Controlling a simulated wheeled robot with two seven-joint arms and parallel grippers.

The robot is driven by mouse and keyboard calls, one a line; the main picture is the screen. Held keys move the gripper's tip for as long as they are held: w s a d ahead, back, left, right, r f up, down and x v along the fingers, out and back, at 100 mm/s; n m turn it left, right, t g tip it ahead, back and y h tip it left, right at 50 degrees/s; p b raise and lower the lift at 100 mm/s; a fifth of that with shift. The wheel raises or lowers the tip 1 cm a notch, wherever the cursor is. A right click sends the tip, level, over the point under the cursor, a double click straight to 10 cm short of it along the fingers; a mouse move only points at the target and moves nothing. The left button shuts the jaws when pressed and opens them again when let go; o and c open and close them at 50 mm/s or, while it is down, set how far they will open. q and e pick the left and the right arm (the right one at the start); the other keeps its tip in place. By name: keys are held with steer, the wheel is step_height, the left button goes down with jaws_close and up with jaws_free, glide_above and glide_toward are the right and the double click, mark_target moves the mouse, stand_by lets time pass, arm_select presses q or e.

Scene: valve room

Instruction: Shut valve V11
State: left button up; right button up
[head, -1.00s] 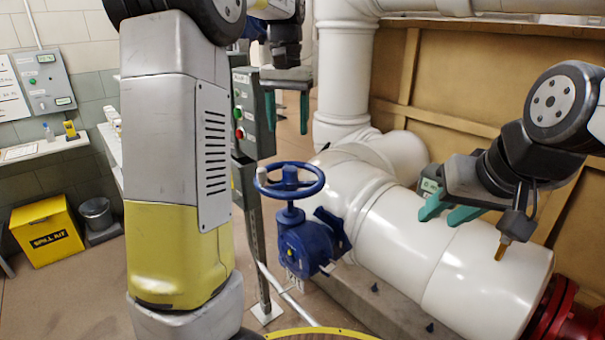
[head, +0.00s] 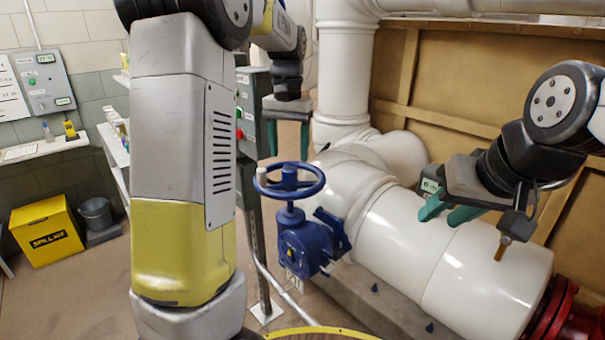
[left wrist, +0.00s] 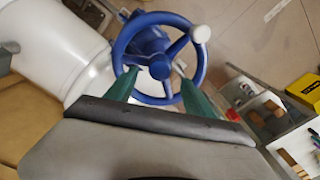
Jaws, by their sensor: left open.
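A blue valve with a round spoked handwheel (head: 289,180) sits beside the white pipe. Its blue body (head: 308,243) carries a white tag whose writing I cannot read for sure. The wheel also shows in the left wrist view (left wrist: 160,18), with a white knob (left wrist: 200,35) on its rim. My left gripper (head: 289,156) points down over the wheel, open and empty. In the left wrist view its teal fingers (left wrist: 158,88) overlap the wheel's near half; I cannot tell whether they touch it. My right gripper (head: 450,212) is open and empty in front of the white pipe.
A large white pipe (head: 400,245) runs to a red flange (head: 570,325) at lower right. A grey-green control box (head: 255,100) on a post stands behind the wheel. A yellow spill kit bin (head: 46,232) and a grey bucket (head: 97,216) stand at left.

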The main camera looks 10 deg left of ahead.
stand_by(0.3)
arm_select(q)
steer(key=n, duration=1.1)
steer(key=shift+n, duration=0.3)
steer(key=n, duration=0.4)
steer(key=shift+n, duration=0.3)
steer(key=shift+f, duration=0.1)
